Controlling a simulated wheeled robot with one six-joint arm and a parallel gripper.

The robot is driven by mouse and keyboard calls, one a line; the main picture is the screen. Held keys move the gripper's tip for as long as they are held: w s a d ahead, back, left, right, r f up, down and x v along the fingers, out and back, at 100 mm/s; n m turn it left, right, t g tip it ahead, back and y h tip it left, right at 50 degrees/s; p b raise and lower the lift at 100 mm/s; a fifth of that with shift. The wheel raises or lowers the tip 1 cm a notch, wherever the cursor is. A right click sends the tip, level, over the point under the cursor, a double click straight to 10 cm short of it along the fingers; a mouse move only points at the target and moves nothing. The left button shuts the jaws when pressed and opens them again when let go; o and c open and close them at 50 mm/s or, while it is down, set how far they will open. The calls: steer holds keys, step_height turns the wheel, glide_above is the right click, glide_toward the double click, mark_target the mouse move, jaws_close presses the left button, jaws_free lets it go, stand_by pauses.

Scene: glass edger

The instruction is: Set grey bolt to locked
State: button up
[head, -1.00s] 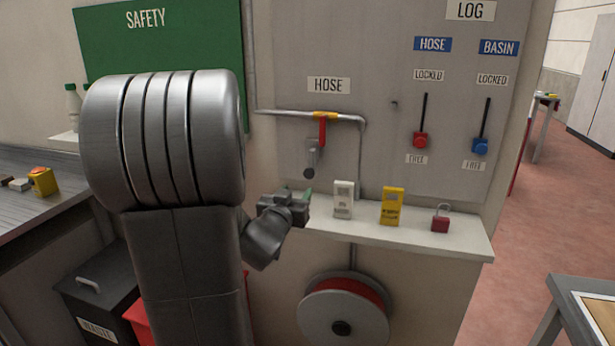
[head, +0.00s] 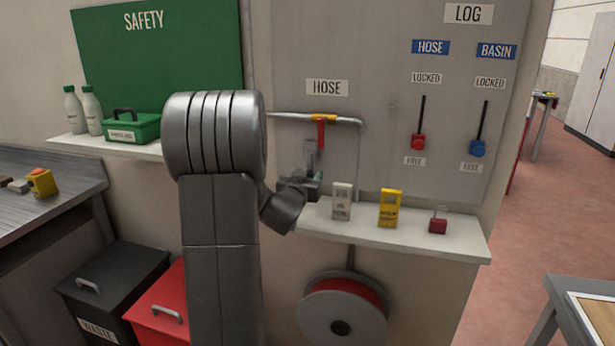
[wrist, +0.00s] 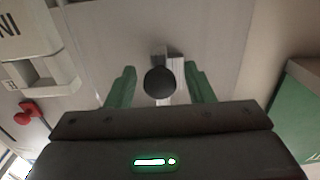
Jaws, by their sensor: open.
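The grey bolt (head: 310,151) is on the wall panel, just below the red lever on the hose pipe. Its dark round knob (wrist: 160,81) shows in the wrist view, with the pale metal bolt body behind it. My gripper (head: 312,180) is in front of the bolt's lower end in the head view and hides the knob there. In the wrist view my gripper's green fingers (wrist: 160,86) are open, one on each side of the knob, with gaps visible. I cannot tell how deep the knob sits between them. No lock label shows beside the bolt.
A white shelf (head: 455,245) below holds a grey-white tag (head: 342,201), a yellow tag (head: 389,208) and a red padlock (head: 438,224). Red (head: 418,142) and blue (head: 477,148) sliders sit at right, near their FREE labels. A hose reel (head: 343,312) hangs underneath.

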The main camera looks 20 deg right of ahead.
mark_target(310, 154)
jaws_close()
steer(key=shift+r+p, duration=1.7)
steer(key=shift+r, duration=1.15)
jaws_free()
steer(key=b+v, duration=0.1)
steer(key=v, duration=1.3)
steer(key=shift+b, duration=0.35)
